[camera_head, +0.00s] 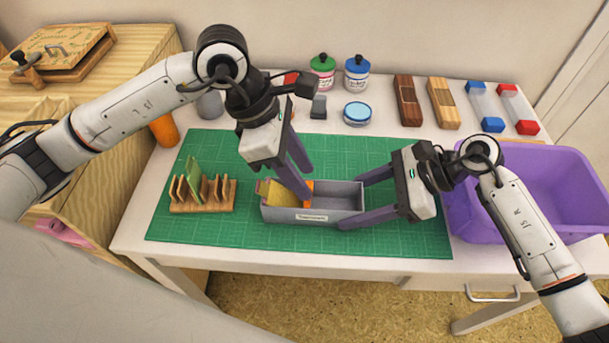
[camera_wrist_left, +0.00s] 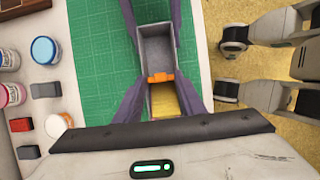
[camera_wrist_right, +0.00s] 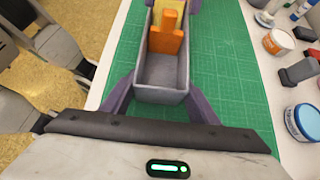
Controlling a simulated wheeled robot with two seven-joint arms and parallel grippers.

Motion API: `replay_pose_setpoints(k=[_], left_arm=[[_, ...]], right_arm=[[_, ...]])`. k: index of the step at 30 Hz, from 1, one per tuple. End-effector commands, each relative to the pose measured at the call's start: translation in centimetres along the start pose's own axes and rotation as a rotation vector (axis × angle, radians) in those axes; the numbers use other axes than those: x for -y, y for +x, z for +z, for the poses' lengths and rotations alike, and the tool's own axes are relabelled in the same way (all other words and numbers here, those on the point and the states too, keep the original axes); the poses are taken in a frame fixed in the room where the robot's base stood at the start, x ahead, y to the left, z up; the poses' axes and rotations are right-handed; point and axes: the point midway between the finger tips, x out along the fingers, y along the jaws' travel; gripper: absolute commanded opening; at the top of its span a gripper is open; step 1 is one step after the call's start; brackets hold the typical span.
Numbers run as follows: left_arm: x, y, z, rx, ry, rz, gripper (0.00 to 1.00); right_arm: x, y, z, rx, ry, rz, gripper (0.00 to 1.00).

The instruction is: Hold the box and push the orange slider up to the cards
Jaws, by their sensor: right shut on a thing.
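The grey box (camera_head: 335,213) sits on the green mat with a label on its front wall. Yellow cards (camera_head: 282,192) lean in its left end. The orange slider (camera_head: 309,186) stands just right of them; it also shows in the left wrist view (camera_wrist_left: 161,77) and right wrist view (camera_wrist_right: 166,42). Whether slider and cards touch, I cannot tell. My right gripper (camera_head: 352,200) is shut on the box's right end, fingers along its long walls. My left gripper (camera_head: 309,187) points down at the slider, its fingers apart on either side. The box's right compartment is empty.
A wooden rack (camera_head: 203,208) with a green card stands left of the box. A purple bin (camera_head: 560,190) is at the right. Ink jars, inkpads (camera_head: 357,112) and wooden blocks (camera_head: 442,103) line the back. Green mat (camera_head: 400,242) is clear in front of the box.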

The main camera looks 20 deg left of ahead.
Motion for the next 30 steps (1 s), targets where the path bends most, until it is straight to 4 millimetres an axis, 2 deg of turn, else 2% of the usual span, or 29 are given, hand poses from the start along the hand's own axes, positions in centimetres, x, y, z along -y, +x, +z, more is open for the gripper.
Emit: replay_pose_setpoints(k=[4, 14, 21, 27, 30], left_arm=[[0.1, 1.3, 0.0, 0.0, 0.001, -0.002, 0.36], [0.0, 1.7, 0.0, -0.001, 0.002, 0.0, 0.36], [0.0, 1.7, 0.0, 0.0, 0.002, 0.0, 0.0], [0.0, 1.6, -0.1, -0.001, 0.001, 0.0, 0.0], [0.0, 1.3, -1.1, -0.003, -0.001, 0.001, 0.0]], right_arm=[[0.0, 0.0, 0.1, 0.001, -0.001, -0.001, 0.35], [0.0, 0.0, 0.1, 0.001, -0.001, 0.0, 0.35], [0.0, 0.0, 0.1, 0.001, -0.001, -0.001, 0.35], [0.0, 0.0, 0.1, 0.001, -0.001, 0.0, 0.35], [0.0, 0.0, 0.1, 0.001, -0.001, -0.001, 0.35]])
